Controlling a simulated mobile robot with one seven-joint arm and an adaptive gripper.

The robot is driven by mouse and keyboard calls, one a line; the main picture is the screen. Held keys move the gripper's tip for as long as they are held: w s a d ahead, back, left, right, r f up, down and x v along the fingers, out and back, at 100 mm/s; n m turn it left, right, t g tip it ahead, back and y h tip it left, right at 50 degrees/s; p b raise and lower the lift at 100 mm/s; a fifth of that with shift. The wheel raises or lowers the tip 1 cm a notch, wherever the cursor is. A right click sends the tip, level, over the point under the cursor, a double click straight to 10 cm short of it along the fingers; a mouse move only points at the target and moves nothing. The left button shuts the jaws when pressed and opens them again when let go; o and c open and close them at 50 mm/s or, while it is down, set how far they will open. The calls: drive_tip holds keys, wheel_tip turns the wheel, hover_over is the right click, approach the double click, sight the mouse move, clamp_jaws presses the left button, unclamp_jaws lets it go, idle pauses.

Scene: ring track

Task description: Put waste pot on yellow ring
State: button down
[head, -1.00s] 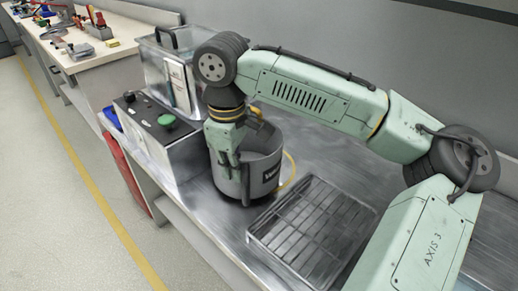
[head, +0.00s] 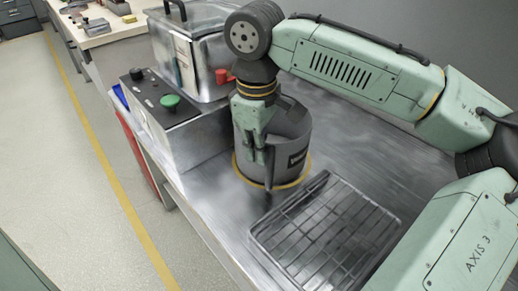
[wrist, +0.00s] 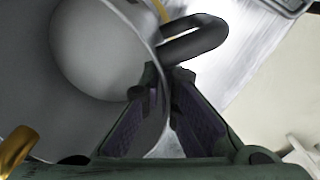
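The waste pot (head: 291,128) is a dark grey cylinder with a dark label, upright on the metal bench. The yellow ring (head: 298,182) shows around its base at the left, front and right; the far side is hidden. My gripper (head: 258,168) points down at the pot's near left wall. In the wrist view, one finger of my gripper (wrist: 166,76) is inside the pot (wrist: 100,48) and the other outside, close together with the wall between them. The pot looks empty inside, and its curved dark handle (wrist: 205,38) is beyond the fingertips.
A wire rack (head: 325,225) lies on the bench just in front of the pot. A control box with a green button (head: 170,101) and a metal tank (head: 190,50) stand to the left and behind. Bare bench (head: 365,130) lies to the right, below my arm.

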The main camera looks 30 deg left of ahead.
drive_tip(key=c, duration=2.3)
unclamp_jaws()
drive_tip(key=o, duration=0.5)
wheel_tip(320, 180, up, 12)
drive_tip(key=shift+p, duration=0.3)
drive_tip(key=shift+s, duration=0.15)
